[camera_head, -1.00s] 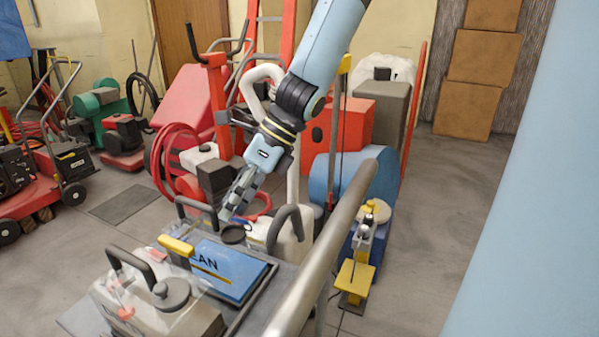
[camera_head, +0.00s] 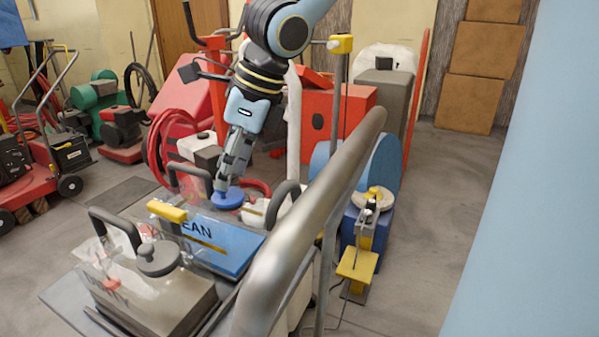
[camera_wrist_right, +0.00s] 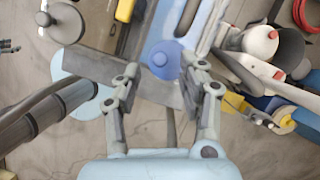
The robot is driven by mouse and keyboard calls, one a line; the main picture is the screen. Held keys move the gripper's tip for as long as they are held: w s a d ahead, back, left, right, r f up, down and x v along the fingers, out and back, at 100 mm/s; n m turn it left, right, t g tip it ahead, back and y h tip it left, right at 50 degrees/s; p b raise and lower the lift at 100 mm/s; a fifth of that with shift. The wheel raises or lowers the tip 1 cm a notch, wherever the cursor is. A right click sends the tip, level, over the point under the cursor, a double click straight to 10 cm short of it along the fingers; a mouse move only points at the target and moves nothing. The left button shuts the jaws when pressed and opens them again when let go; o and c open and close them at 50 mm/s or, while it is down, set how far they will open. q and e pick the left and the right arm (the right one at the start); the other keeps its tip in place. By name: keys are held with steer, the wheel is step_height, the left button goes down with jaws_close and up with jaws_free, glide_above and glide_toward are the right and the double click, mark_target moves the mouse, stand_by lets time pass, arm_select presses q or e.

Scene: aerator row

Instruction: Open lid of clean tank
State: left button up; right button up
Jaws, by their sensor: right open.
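The clean tank (camera_head: 222,250) is blue with a dark label reading "EAN" in the head view. A round blue lid (camera_head: 228,199) with a small central knob sits by its far end. My right gripper (camera_head: 222,184) is over this lid, pointing down. In the right wrist view, its two fingers are spread and the blue lid (camera_wrist_right: 163,58) shows between and beyond the fingertips (camera_wrist_right: 160,76). I cannot tell whether a finger touches the lid. The lid looks level. My left gripper is not in view.
The dirty tank (camera_head: 150,302) with a grey round lid (camera_head: 158,257) and black handle stands nearest. A yellow part (camera_head: 167,210) lies beside the clean tank. A thick grey rail (camera_head: 300,235) runs close on the right.

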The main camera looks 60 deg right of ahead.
steer(key=p+v, duration=0.9)
steer(key=w+d+f+m+t+h+b, duration=0.1)
steer(key=w+d+f+m+t, duration=0.15)
steer(key=d+m, duration=0.3)
steer(key=w+d+f+m+t, duration=0.1)
steer(key=w+d+f+m, duration=0.1)
steer(key=w+d+m, duration=0.3)
steer(key=s+d+f+m+h, duration=0.35)
steer(key=d+f+m, duration=0.4)
steer(key=d, duration=0.35)
steer(key=s+d+f+m, duration=0.2)
steer(key=s+f+m, duration=0.2)
steer(key=f, duration=0.3)
steer(key=s+d+f+m, duration=0.3)
steer(key=s+f, duration=0.1)
steer(key=f, duration=0.3)
steer(key=s+a+f+m+g+h+b, duration=0.1)
steer(key=s+a+f+m+g, duration=0.1)
steer(key=s+a+f+m, duration=0.2)
steer(key=shift+s+a+f+m+g, duration=0.35)
steer(key=shift+s+f+m, duration=1.25)
steer(key=shift+s+f, duration=2.55)
steer(key=shift+w+f, duration=0.55)
steer(key=shift+w, duration=0.05)
